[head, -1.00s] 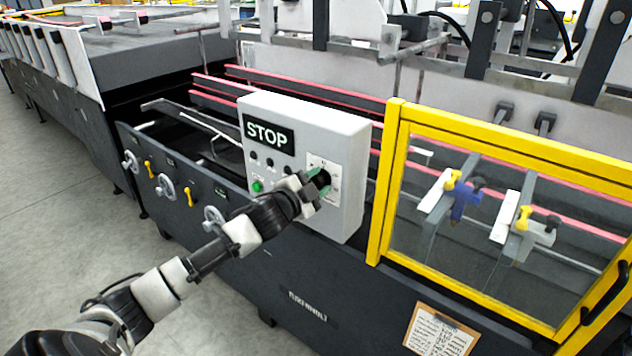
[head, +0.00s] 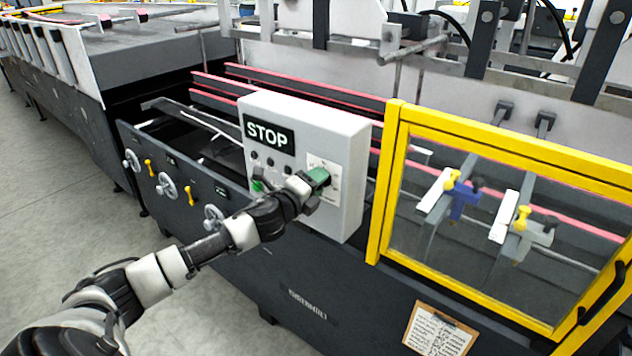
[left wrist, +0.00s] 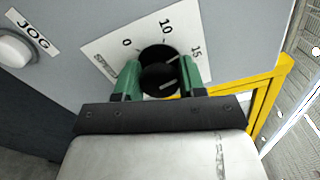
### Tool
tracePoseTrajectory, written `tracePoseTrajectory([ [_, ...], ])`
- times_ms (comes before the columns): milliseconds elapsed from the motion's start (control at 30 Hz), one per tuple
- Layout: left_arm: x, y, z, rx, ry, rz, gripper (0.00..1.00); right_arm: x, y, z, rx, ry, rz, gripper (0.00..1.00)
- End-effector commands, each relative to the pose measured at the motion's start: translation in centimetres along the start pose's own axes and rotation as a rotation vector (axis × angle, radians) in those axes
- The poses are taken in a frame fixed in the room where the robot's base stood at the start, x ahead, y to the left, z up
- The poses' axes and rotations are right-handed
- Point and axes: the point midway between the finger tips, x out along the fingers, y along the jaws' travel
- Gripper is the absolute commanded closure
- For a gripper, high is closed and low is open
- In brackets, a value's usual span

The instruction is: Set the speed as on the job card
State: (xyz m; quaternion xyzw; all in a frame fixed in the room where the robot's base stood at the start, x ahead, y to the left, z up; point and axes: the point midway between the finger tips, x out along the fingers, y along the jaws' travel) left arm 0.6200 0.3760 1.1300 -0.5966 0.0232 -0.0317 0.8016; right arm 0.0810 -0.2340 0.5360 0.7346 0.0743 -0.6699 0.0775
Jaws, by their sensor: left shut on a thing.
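The black speed knob (left wrist: 157,58) sits on a white dial plate (left wrist: 103,52) marked 0, 10 and 15 in the left wrist view. A white line on the knob's upper part points up and right, roughly between 10 and 15; I cannot read an exact value. My left gripper (left wrist: 161,80) has its green fingers on either side of the knob and is shut on it. In the head view my left gripper (head: 316,180) is at the grey control box (head: 350,140) and hides the knob. The job card (head: 438,333) hangs on the machine front at lower right; its writing is too small to read.
The box also carries a STOP sign (head: 268,135) and several buttons; a JOG button (left wrist: 14,48) lies left of the dial. A yellow-framed guard (head: 386,185) stands right of the box. Handwheels (head: 166,186) line the machine front at left. The floor at left is clear.

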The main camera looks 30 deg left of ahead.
Motion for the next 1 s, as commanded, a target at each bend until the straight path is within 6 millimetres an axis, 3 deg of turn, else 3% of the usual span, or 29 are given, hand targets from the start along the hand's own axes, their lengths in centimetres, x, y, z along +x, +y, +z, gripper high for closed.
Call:
tracePoseTrajectory([
  [400,-0.01,0.07,-0.07,0.201,0.001,0.002,0.84,-0.31,0.10,0.00,0.000,0.000,0.001,1.00],
  [967,-0.02,0.14,-0.09,0.233,0.001,0.002,0.84,-0.34,0.25,0.04,0.000,-0.001,0.003,1.00],
  [1000,-0.02,0.14,-0.09,0.233,0.001,0.002,0.58,-0.34,0.25,0.03,0.000,-0.001,0.003,1.00],
])
